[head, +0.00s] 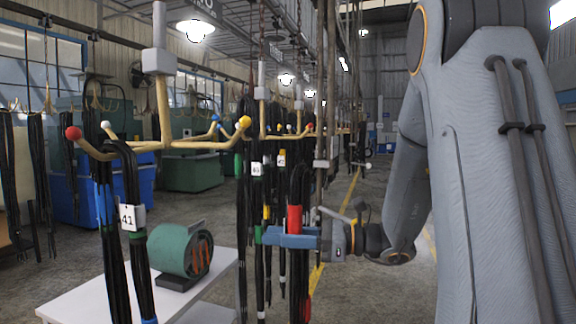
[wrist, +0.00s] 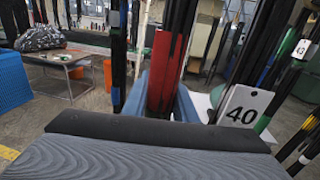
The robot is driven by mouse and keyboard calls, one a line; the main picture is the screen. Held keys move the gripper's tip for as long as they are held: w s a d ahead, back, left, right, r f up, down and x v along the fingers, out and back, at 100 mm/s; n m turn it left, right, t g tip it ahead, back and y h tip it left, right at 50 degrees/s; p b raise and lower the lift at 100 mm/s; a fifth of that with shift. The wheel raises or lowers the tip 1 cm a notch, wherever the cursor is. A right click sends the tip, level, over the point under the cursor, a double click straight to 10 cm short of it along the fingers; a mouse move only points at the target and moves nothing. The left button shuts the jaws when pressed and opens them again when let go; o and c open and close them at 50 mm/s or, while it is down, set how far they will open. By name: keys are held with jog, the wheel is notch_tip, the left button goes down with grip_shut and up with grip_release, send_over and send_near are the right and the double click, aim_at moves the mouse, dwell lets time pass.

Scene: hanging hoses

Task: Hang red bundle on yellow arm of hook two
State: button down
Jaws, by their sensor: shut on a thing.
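The red bundle, black hoses with a red band (head: 294,219), hangs upright in my gripper (head: 291,238). Its blue jaws are shut on it near the red band. In the wrist view the red band (wrist: 160,70) stands between the blue fingers (wrist: 158,102). The nearest hook (head: 163,112) has tan arms with red, white, blue and yellow tips. Its yellow-tipped arm (head: 215,145) points right, and its yellow ball (head: 244,123) is left of and above the held bundle, apart from it. No hook number is legible, so I cannot tell if this is hook two.
A black bundle with tag 41 (head: 132,217) hangs on the nearest hook's left side. Other bundles hang close behind; a tag 40 (wrist: 243,105) shows beside the held hoses.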

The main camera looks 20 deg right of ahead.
jog(key=s+a+r+n+g+y+p, duration=0.1)
jog(key=s+r+g+p, duration=0.1)
jog(key=s+r, duration=0.5)
jog(key=s+a+r+n+g+y+p, duration=0.1)
jog(key=s+r+n+g+p, duration=0.1)
jog(key=s+r, duration=0.5)
jog(key=shift+w+a+b, duration=4.4)
jog(key=shift+w+a, duration=2.05)
jog(key=shift+a, duration=0.4)
notch_tip(320, 180, down, 6)
jog(key=w+a+b, duration=0.1)
jog(key=a+b, duration=0.1)
jog(key=b, duration=0.1)
jog(key=shift+w, duration=0.4)
jog(key=shift+a, duration=0.1)
jog(key=c, duration=1.4)
grip_release()
jog(key=shift+o, duration=0.2)
jog(key=shift+f, duration=0.15)
